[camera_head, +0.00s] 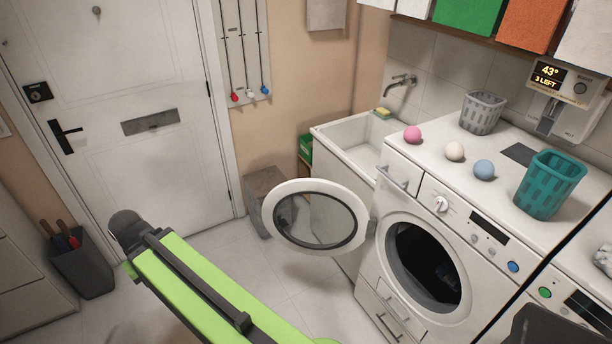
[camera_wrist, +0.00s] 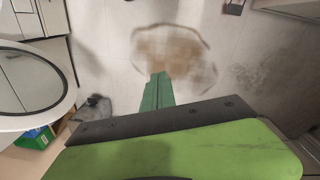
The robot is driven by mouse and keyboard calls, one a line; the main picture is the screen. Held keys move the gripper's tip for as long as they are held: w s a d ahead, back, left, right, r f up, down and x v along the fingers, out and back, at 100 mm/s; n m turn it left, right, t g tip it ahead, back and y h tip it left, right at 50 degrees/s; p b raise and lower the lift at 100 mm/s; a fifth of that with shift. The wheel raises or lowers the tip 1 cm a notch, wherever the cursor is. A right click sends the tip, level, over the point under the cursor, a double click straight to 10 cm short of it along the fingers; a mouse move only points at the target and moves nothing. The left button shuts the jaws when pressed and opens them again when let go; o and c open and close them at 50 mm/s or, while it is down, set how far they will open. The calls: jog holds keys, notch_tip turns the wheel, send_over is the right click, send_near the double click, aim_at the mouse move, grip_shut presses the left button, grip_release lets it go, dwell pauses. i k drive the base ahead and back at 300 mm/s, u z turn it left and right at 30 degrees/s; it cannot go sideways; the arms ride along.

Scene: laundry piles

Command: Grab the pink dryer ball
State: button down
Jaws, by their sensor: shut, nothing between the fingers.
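In the wrist view my gripper (camera_wrist: 160,77) shows as green fingers, closed together and empty, above the floor. The pink ball is not in the wrist view. In the head view my green arm reaches up and left, well apart from the balls; I cannot make out the fingers there.
The washer's round door (camera_head: 317,218) stands open, left of the drum; it also shows in the wrist view (camera_wrist: 62,106). A grey basket (camera_head: 482,113) and a teal basket (camera_head: 549,185) stand on the top. A sink (camera_head: 338,138) adjoins it. A brownish patch (camera_wrist: 175,50) marks the floor.

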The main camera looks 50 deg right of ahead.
aim_at(412, 135)
jog(key=u, duration=0.15)
jog(key=i, duration=0.85)
jog(key=z, duration=0.8)
jog(key=i, duration=1.25)
jog(key=z, duration=0.9)
